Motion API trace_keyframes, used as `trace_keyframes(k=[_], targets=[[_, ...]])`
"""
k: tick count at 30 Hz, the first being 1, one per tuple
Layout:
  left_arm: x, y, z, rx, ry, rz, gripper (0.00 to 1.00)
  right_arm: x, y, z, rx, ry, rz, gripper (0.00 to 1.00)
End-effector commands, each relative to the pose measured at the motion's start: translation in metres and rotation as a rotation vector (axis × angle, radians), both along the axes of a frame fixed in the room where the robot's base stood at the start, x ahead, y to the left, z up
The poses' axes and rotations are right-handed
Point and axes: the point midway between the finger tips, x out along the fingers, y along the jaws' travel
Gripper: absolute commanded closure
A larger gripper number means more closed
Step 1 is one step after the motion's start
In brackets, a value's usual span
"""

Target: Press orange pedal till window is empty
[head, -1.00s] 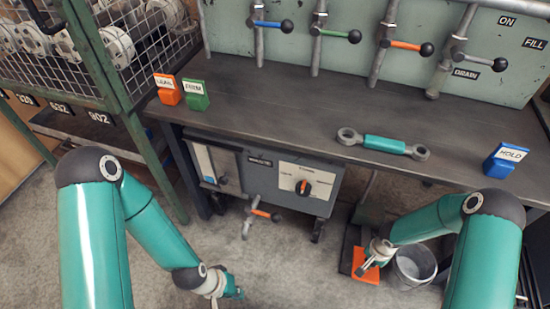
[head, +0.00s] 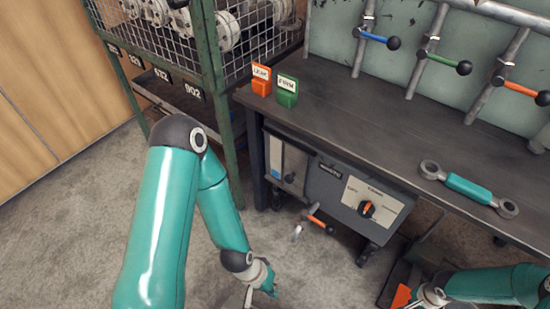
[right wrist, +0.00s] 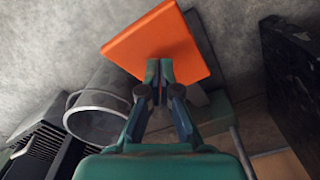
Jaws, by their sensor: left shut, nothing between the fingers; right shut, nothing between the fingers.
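The orange pedal (head: 401,296) is near the floor at the bottom right of the head view. In the right wrist view the orange pedal (right wrist: 150,35) is a flat tilted plate, and my shut right gripper (right wrist: 159,68) overlaps its near edge. I cannot tell if they touch. In the head view my right gripper (head: 428,299) is beside the pedal at the picture's bottom. My left gripper (head: 268,286) is shut and empty, low over the floor. A narrow pale window-like panel (head: 276,155) is on the grey cabinet under the bench; its level is too small to read.
A grey cabinet with a dial (head: 366,209) stands under the dark bench (head: 340,110). A metal bucket (right wrist: 95,122) stands left of the pedal in the wrist view. A green wire rack (head: 222,110) stands left of the bench. The floor at left is clear.

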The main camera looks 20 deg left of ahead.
Motion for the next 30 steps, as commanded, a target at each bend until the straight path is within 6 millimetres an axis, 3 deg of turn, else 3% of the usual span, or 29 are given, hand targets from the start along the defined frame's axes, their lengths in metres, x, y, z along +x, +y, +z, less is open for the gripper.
trace_keyframes(k=[17, 30], targets=[[0.000, 0.000, -0.002, 0.000, 0.000, 0.000, 1.00, 0.000, 0.000, -0.002, 0.000, 0.000, 0.001, 1.00], [0.000, 0.000, -0.028, 0.000, 0.000, 0.000, 1.00, 0.000, 0.000, -0.022, 0.000, 0.000, 0.000, 1.00]])
